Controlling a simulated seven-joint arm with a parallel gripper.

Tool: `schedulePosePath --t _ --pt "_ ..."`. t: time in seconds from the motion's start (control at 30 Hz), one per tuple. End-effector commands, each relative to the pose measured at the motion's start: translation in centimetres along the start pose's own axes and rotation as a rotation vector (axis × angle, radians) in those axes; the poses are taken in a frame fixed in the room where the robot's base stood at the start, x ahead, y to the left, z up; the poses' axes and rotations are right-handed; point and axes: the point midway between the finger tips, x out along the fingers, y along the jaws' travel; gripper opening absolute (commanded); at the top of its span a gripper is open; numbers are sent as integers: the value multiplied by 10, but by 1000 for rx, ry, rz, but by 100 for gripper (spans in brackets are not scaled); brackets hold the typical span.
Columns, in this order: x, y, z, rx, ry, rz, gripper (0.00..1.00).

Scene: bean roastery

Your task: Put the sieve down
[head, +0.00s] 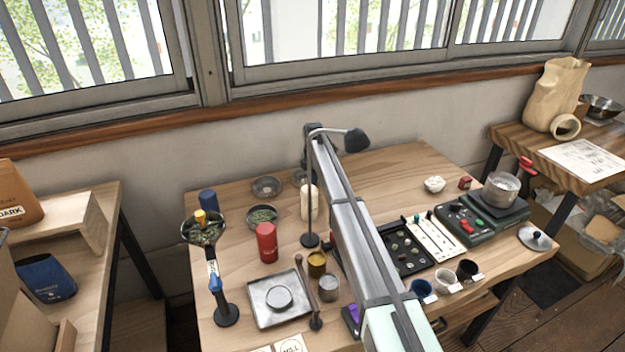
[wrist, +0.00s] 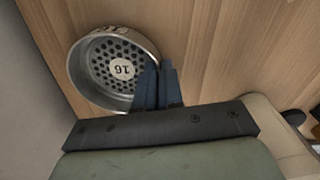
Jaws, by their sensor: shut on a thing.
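The sieve (wrist: 104,62) is a round metal pan with a perforated bottom and a white label reading 16, upside down in the wrist view. My gripper (wrist: 160,84) is shut on its rim at the right side of the pan. The sieve is over the wooden table top (wrist: 215,50), with its open side facing the camera. I cannot tell whether it touches the wood. In the head view my arm hides the gripper, and a round metal rim (head: 299,177) shows just left of the arm; I cannot tell whether it is this sieve.
A round metal dish (head: 267,186) and a dish of green beans (head: 262,217) are left of my arm. A cream cylinder (head: 308,202), red canister (head: 266,242) and lamp stand (head: 310,240) stand nearby. The back right of the table is mostly clear. The wall (head: 250,150) runs behind.

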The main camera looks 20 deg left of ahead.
Motion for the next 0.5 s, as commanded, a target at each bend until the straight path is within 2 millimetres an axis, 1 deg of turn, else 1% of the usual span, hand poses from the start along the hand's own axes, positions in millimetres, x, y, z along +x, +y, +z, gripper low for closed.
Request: schedulePosePath --t 0.27,0.3,0.5 --pt "1 0 0 0 0 1 0" --pt "1 0 0 0 0 1 8" --pt "1 0 0 0 0 1 27"
